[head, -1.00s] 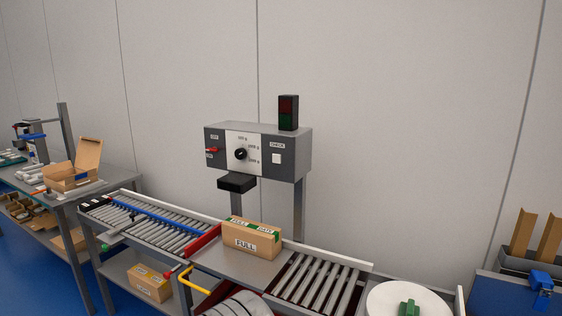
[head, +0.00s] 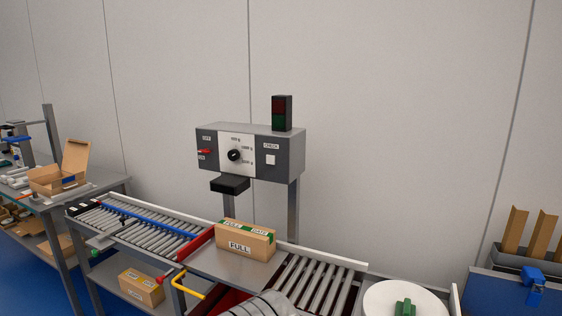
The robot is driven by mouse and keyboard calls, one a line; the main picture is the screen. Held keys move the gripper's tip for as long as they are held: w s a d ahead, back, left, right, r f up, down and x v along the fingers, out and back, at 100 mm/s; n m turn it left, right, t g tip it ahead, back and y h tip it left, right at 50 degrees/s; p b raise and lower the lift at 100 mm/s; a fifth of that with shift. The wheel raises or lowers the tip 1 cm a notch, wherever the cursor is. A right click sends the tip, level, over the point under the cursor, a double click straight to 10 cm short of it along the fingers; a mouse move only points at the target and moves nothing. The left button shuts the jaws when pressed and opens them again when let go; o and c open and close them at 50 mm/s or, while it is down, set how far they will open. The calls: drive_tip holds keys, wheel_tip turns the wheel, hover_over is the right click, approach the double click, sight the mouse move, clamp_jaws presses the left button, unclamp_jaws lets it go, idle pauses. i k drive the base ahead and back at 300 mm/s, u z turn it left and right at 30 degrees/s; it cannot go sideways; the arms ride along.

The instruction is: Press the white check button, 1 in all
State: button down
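The white check button (head: 271,160) is a small square on the right part of the grey control box (head: 250,132), under the CHECK label. A black dial (head: 234,155) on a white panel and a red lever (head: 205,151) sit to its left. A dark signal lamp (head: 282,113) stands on top of the box; neither its red nor its green field looks brightly lit. A box marked FULL (head: 246,241) rests on the flat plate below. Part of my arm shows at the bottom edge; my gripper is not in view.
A roller conveyor (head: 315,284) with a white rail runs below the control box. A black block (head: 230,184) juts out under it. A white round plate (head: 395,303) with a green piece is at lower right. A bench with an open carton (head: 62,173) stands left.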

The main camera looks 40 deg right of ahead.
sight(270, 159)
drive_tip(key=u, duration=0.05)
drive_tip(key=i, duration=0.95)
drive_tip(key=z, duration=0.05)
